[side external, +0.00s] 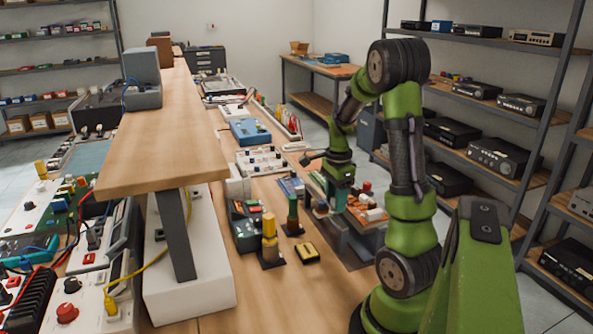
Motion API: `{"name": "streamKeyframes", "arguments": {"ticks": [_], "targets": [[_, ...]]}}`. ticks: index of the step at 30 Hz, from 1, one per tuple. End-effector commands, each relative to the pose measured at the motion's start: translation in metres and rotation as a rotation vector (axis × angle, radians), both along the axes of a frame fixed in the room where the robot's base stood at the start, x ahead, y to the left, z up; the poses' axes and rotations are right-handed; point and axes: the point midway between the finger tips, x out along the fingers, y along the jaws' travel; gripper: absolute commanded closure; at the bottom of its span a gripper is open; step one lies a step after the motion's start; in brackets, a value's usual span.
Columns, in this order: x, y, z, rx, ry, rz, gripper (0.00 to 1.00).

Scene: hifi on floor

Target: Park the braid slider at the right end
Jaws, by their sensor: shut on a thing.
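My gripper (322,208) is at the end of the green arm, low over the bench, beside a unit with red, white and orange parts (368,208). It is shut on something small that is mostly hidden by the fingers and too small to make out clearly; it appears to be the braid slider. I cannot tell the slider's track or its right end apart from the other parts here.
Left of my gripper stand a green post (292,215), a yellow post (269,238) and a low black-and-yellow block (307,252). A raised wooden shelf (165,140) runs along the bench. Bare wood (290,295) lies in front.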

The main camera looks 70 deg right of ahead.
Motion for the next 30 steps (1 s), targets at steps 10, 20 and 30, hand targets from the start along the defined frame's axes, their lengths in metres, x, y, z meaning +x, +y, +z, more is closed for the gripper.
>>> {"name": "streamKeyframes", "arguments": {"ticks": [10, 20, 30], "targets": [[0.029, -0.029, 0.0, -0.002, 0.001, 0.0, 1.0], [0.081, -0.081, -0.001, -0.003, 0.0, 0.001, 1.0], [0.109, -0.109, 0.0, -0.001, -0.001, 0.001, 1.0]]}}
